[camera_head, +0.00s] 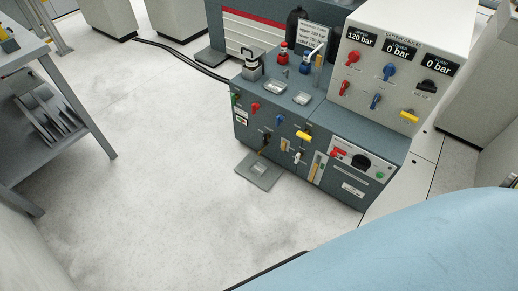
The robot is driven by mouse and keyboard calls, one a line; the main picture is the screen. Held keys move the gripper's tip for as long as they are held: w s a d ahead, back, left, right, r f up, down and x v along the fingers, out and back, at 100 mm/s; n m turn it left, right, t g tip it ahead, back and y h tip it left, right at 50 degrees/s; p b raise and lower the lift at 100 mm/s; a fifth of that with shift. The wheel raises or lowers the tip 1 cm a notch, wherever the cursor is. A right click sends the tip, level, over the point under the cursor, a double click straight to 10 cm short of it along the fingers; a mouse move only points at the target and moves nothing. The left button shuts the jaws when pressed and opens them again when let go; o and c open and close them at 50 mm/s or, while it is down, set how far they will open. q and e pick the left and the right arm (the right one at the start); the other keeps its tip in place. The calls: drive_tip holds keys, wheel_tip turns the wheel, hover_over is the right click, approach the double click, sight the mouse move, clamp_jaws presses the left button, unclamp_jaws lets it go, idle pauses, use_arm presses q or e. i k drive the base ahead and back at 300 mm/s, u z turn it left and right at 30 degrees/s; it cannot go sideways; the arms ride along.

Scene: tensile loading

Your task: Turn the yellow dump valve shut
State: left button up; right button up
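Two yellow handles show in the head view. One yellow handle (303,136) is on the front of the blue-grey control console (318,115). The other yellow handle (409,117) is at the lower right of the light gauge panel (376,75). I cannot tell from labels which is the dump valve, or whether either is open or shut. Neither of my grippers is in view, and nothing touches the handles.
The panel also has red (351,58), blue (389,72) and black (427,86) handles. Its displays read 120 bar, 0 bar and 0 bar. A grey workbench (22,50) stands at left. A foot pedal plate (260,170) lies before the console. The middle floor is clear.

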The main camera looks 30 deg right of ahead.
sight(304, 135)
drive_tip(key=u, duration=0.35)
drive_tip(key=i, duration=2.15)
drive_tip(key=z, duration=1.8)
drive_tip(key=i, duration=0.8)
drive_tip(key=z, duration=0.8)
